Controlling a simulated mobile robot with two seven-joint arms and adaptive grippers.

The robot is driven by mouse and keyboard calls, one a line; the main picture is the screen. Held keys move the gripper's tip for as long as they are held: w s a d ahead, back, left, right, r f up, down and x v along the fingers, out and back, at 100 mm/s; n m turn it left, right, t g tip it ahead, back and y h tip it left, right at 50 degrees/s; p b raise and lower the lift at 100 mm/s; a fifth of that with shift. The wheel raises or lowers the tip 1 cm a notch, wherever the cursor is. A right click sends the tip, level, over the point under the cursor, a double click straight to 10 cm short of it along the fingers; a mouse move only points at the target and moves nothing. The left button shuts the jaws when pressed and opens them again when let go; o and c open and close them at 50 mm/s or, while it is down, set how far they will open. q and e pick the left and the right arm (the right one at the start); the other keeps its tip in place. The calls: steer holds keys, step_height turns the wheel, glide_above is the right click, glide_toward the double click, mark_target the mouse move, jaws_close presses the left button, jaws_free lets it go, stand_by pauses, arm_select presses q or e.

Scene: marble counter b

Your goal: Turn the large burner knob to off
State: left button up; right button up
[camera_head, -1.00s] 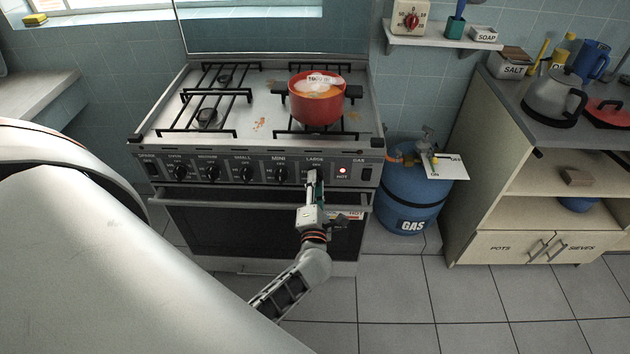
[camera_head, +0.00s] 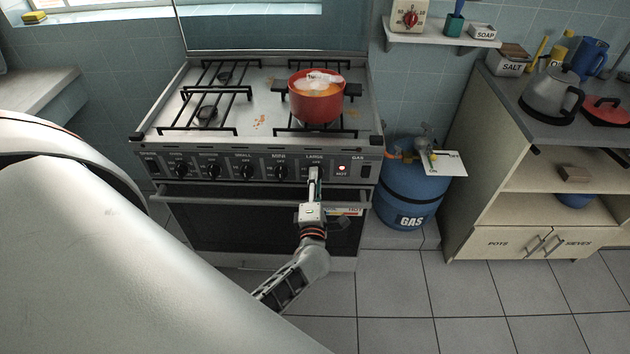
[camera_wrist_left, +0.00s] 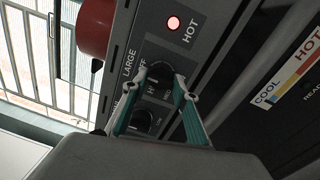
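The large burner knob (camera_wrist_left: 160,78) is black and sits on the stove's front panel under the word LARGE, left of the lit red HOT lamp (camera_head: 342,168). My left gripper (camera_head: 315,178) is at this knob, which it mostly hides in the head view. In the left wrist view its two teal fingers (camera_wrist_left: 165,76) stand on either side of the knob, with tips close to its edge. I cannot tell whether they press on it. The knob's pointer direction is not clear. My right gripper is not in view.
A red pot (camera_head: 316,98) stands on the burner above the panel. Several other knobs, such as the mini knob (camera_head: 281,172), line the panel to the left. The oven handle (camera_head: 215,197) runs below. A blue gas cylinder (camera_head: 408,190) stands to the right.

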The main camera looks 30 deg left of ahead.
arm_select(q)
steer(key=o, duration=0.4)
steer(key=v, duration=1.2)
steer(key=s+d+f+m+h, duration=0.1)
steer(key=s+d+m+h, duration=0.1)
steer(key=d+m+h, duration=0.6)
steer(key=s+d+m+h, duration=0.2)
steer(key=m+h, duration=0.1)
steer(key=m, duration=0.8)
steer(key=s+f+m+g+h, duration=0.1)
steer(key=s+f+m+g, duration=0.4)
steer(key=s+m, duration=0.4)
steer(key=f+m, duration=0.1)
steer(key=m, duration=0.1)
steer(key=shift+s+d+f+m, duration=0.15)
steer(key=shift+d+f+m, duration=0.1)
steer(key=shift+m, duration=0.15)
